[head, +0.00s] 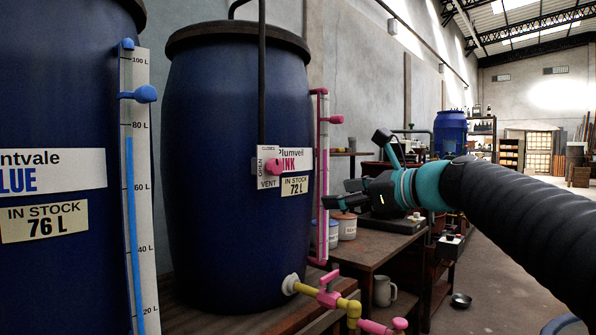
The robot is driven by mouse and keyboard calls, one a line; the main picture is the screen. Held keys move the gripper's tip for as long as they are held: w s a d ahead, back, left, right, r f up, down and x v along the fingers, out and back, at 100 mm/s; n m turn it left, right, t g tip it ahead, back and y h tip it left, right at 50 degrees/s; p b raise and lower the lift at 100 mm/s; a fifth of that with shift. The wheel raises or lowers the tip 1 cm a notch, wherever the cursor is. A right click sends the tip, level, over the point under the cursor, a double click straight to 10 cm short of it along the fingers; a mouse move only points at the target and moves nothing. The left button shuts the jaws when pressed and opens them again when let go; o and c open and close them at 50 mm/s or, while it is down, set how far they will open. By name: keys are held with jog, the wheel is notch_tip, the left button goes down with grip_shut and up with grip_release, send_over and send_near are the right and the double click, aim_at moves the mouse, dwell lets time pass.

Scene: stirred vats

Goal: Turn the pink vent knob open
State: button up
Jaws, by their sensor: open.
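The pink vent knob (274,167) sits on a small pale plate (266,183) marked OPEN, CLOSED and VENT, on the front of a dark blue vat (220,222). The plate partly covers the vat's label, which reads Plumveil and PINK. A dark pipe runs up from the plate to above the lid. My gripper (328,203) is to the right of the knob, apart from it and a little lower in the picture. Its dark fingers point left and are open, with nothing seen between them. The knob's exact angle is too small to tell.
A pink-framed level gauge (323,160) runs up the vat's right side. A pink-handled tap (328,292) juts out below. Another blue vat (55,110) with a scale stands at left. A bench (365,248) with tubs stands behind my gripper; floor is open at right.

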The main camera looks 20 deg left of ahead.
aim_at(278, 168)
jog(key=w+a+r+p, duration=0.1)
jog(key=a, duration=0.4)
jog(key=w+a+r+m+y, duration=0.1)
jog(key=w+a, duration=0.1)
jog(key=a, duration=0.4)
jog(key=w+a+r+m+y+p, duration=0.1)
jog(key=w+a+r, duration=0.1)
jog(key=a, duration=0.4)
jog(key=shift+w+a+g+p, duration=0.15)
jog(key=shift+w+g+p, duration=0.05)
jog(key=shift+g+p, duration=0.2)
jog(key=c, duration=1.2)
